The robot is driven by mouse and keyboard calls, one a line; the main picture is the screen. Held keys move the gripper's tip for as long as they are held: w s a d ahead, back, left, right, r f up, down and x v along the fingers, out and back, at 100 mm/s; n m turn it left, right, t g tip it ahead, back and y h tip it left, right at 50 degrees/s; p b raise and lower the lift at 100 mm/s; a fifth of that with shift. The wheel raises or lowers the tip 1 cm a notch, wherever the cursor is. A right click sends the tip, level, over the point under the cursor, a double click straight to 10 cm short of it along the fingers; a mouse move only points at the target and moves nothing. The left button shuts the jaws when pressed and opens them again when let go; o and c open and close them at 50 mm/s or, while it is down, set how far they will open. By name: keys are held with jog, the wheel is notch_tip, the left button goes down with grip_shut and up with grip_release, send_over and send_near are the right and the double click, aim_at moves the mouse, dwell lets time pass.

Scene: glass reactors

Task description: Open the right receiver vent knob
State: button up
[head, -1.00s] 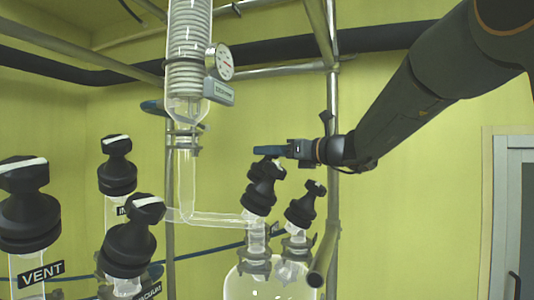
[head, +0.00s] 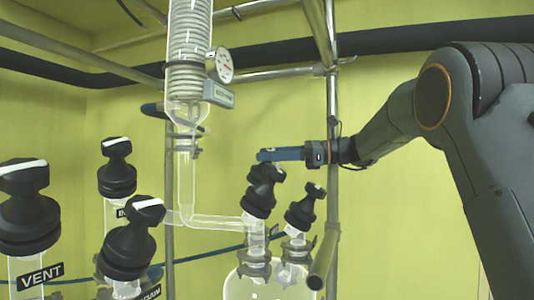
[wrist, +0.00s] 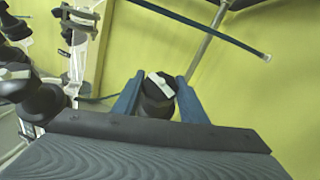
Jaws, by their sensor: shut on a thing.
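Two black knobs stand on the necks of the round glass receiver (head: 262,284) in the head view. My gripper (head: 264,156), with blue fingers, reaches in from the right at the top of the left one of these, a black knob (head: 261,197). The other, a smaller-looking black knob (head: 302,210), stands just to the right, clear of the fingers. In the wrist view my gripper (wrist: 158,98) has one finger on each side of a black knob (wrist: 158,108) with a white bar across its top, lying at a slant. My gripper is shut on that knob.
Black knobs (head: 132,240) on glass necks with labels, one reading VENT (head: 40,274), stand at the left. A glass condenser (head: 188,60) with a dial gauge (head: 221,66) rises behind. A metal post (head: 331,180) stands close behind my gripper.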

aim_at(271, 150)
jog(key=shift+w+d+n+g, duration=0.15)
jog(key=shift+n+g, duration=0.25)
jog(key=shift+g, duration=0.1)
jog(key=o, duration=1.1)
jog(key=shift+w+d, duration=0.1)
jog(key=shift+d, duration=0.1)
jog(key=shift+c, duration=0.2)
jog(key=shift+a, duration=0.25)
notch_tip(271, 150, up, 10)
jog(key=shift+r+b, duration=0.1)
jog(key=shift+b, duration=0.8)
